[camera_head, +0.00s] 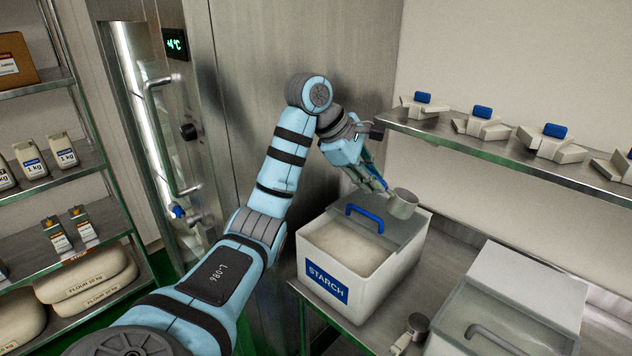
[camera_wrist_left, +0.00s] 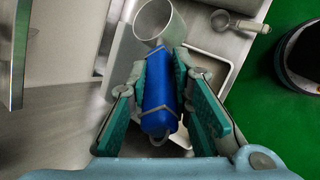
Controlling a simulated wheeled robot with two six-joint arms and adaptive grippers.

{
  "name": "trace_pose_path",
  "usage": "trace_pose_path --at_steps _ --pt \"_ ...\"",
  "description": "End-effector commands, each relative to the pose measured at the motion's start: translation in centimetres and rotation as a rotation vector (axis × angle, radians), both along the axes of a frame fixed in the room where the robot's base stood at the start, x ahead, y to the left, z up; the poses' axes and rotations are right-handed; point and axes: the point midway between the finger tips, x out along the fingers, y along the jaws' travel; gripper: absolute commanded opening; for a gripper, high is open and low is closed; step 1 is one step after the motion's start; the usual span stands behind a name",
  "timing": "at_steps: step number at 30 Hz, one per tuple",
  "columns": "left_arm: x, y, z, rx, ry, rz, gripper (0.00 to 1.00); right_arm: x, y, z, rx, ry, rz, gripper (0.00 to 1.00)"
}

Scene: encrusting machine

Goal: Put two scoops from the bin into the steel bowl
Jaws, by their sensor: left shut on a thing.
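My left gripper (camera_head: 376,182) is shut on the blue handle (camera_wrist_left: 160,75) of a metal scoop, between its green-lined fingers. The scoop's cup (camera_head: 402,204) hangs above the back right part of the white bin marked STARCH (camera_head: 318,280). In the left wrist view the cup (camera_wrist_left: 157,20) shows at the top; whether it holds powder is unclear. Pale powder (camera_head: 345,245) shows in the bin. A blue handle (camera_head: 365,213) spans the bin's far part, where the cover's position is hard to tell. I cannot identify the steel bowl. My right gripper is not in view.
A second covered bin (camera_head: 510,310) with a grey handle stands at the right. Another scoop (camera_head: 408,335) lies between the bins. A wall shelf (camera_head: 500,160) with blue-topped pieces is above. A steel door and stocked shelves (camera_head: 65,170) are left. A dark round container (camera_wrist_left: 300,55) stands by green floor.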

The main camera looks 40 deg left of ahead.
Motion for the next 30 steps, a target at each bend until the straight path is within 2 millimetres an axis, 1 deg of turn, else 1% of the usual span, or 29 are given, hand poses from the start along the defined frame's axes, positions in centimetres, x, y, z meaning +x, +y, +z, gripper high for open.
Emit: trace_pose_path --at_steps 1,3,6,9,12,15,20,30 --pt "0.2 2.3 0.3 0.018 0.027 0.042 0.0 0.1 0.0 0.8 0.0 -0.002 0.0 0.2" --pt "-0.1 5.4 -0.9 0.046 0.058 0.088 0.0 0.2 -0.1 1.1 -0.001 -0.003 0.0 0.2" --pt "-1.3 8.7 -3.0 0.085 0.102 0.127 0.0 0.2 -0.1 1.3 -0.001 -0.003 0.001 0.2" --pt "-2.8 10.6 -4.9 0.123 0.147 0.133 0.0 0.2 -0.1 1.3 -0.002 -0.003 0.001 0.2" --pt "-3.9 11.4 -6.1 0.161 0.19 0.119 0.0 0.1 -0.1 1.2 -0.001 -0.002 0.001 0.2" --pt "-4.4 11.5 -6.8 0.19 0.222 0.106 0.0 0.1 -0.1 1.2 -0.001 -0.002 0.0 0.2" --pt "-4.3 11.3 -7.8 0.206 0.242 0.103 0.0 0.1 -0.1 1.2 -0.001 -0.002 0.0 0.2" --pt "-3.8 10.9 -11.2 0.256 0.306 0.103 0.0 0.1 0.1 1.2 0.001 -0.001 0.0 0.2"
